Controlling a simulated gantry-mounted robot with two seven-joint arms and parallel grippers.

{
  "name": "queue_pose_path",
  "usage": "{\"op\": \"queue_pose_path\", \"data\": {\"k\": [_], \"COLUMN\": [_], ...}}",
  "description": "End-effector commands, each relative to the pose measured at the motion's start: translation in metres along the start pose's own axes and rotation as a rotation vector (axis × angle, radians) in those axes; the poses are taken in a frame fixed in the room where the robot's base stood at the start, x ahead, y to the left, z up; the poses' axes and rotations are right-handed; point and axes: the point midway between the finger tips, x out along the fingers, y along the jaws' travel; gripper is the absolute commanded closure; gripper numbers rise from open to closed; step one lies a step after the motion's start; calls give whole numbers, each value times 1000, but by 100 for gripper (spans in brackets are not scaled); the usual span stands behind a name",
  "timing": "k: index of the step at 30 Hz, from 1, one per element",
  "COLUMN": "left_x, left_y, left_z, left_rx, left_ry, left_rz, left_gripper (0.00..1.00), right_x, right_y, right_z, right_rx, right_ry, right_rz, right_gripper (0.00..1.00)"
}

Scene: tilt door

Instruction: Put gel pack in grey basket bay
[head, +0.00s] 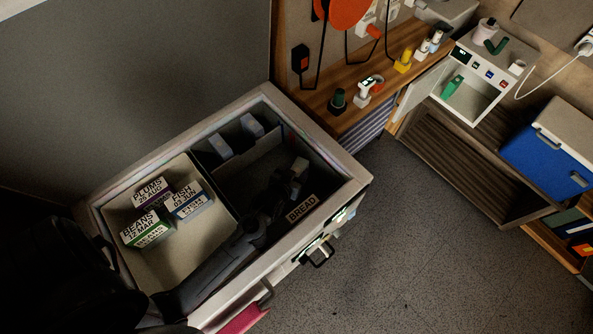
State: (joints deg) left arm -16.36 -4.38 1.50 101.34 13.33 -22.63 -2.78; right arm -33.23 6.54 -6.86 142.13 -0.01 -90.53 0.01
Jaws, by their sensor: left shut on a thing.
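My left gripper (288,181) reaches down into the dark right-hand bay of an open chest. It is shut on a small pale block (299,167), which looks like the gel pack; the dark fingers hide part of it. The dark grey bay (325,181) has a BREAD label (301,208) on its near wall. Two pale blue-grey blocks stand at its far left, one left (220,146) and one right (252,126). I cannot tell whether the held block touches the floor. My right gripper is not in view.
A beige basket (186,270) in the chest's left half holds cartons marked PLUMS (152,192), FISH (187,200) and BEANS (147,229). The chest rim (352,176) surrounds both bays.

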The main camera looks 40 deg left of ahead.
Motion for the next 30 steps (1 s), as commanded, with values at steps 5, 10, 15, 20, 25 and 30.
{"op": "queue_pose_path", "data": {"k": [5,10,15,20,25,30], "left_x": [1,1,1,1,-7,-31], "left_y": [0,0,0,0,0,0], "left_z": [0,2,2,2,0,-1], "left_rx": [0,0,0,0,0,1], "left_ry": [2,0,-1,0,-1,-3], "left_rz": [0,0,0,0,0,1], "left_gripper": [100,34,25,25,25,25], "right_x": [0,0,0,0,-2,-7], "right_y": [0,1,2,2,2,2], "right_z": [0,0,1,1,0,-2], "right_rx": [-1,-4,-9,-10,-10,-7], "right_ry": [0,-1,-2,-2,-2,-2], "right_rz": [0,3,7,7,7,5], "right_gripper": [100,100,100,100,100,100]}}
